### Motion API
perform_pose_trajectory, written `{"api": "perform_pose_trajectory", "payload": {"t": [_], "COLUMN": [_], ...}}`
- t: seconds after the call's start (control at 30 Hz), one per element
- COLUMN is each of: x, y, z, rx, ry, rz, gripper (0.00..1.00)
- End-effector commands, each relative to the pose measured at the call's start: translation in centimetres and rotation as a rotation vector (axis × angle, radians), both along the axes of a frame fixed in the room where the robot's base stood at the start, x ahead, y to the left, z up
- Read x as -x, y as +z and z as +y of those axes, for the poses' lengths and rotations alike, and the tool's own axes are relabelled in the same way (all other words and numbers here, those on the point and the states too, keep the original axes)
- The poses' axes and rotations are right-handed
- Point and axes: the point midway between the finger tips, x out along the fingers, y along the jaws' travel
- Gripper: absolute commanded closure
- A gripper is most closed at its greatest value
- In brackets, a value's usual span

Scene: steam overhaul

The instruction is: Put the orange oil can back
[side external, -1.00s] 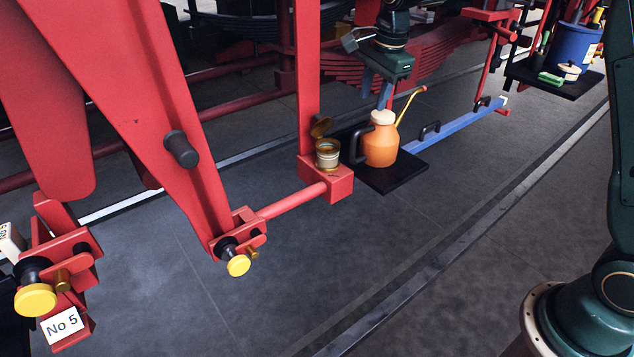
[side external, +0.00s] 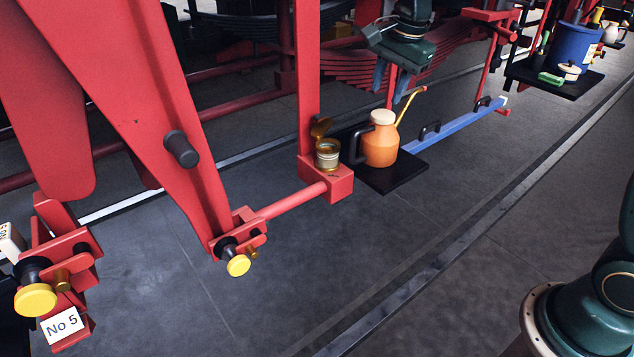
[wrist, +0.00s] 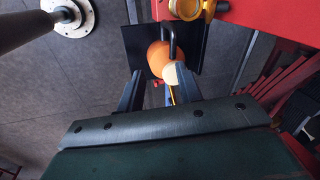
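The orange oil can (side external: 381,148), with a cream cap, black handle and yellow spout, stands upright on a small black shelf (side external: 404,172) beside the red rod end. My gripper (side external: 390,82) is open and empty above the can, apart from it. In the wrist view, my spread fingers (wrist: 159,76) point toward the can (wrist: 158,53) on the black shelf (wrist: 130,48), with nothing held between them. The can's cream cap shows there between the fingertips' lines. The far side of the can is hidden.
A brass oil cup (side external: 327,154) with its lid raised sits on the red block left of the can. A blue bar (side external: 460,125) runs behind the shelf. Open floor lies in front.

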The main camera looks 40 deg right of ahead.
Motion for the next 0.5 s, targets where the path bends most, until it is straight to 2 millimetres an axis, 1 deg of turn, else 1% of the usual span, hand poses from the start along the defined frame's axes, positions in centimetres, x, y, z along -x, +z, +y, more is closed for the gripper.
{"api": "perform_pose_trajectory", "payload": {"t": [0.03, 0.2, 0.3, 0.5], "x": [1.2, 5.5, 8.1, 13.3], "y": [0.9, 3.0, 3.9, 4.9], "z": [0.2, 0.8, 1.1, 1.6], "rx": [0.012, 0.062, 0.095, 0.168], "ry": [0.047, 0.236, 0.346, 0.568], "rz": [-0.013, -0.045, -0.066, -0.102], "gripper": [0.65, 0.65, 0.65, 0.65]}}
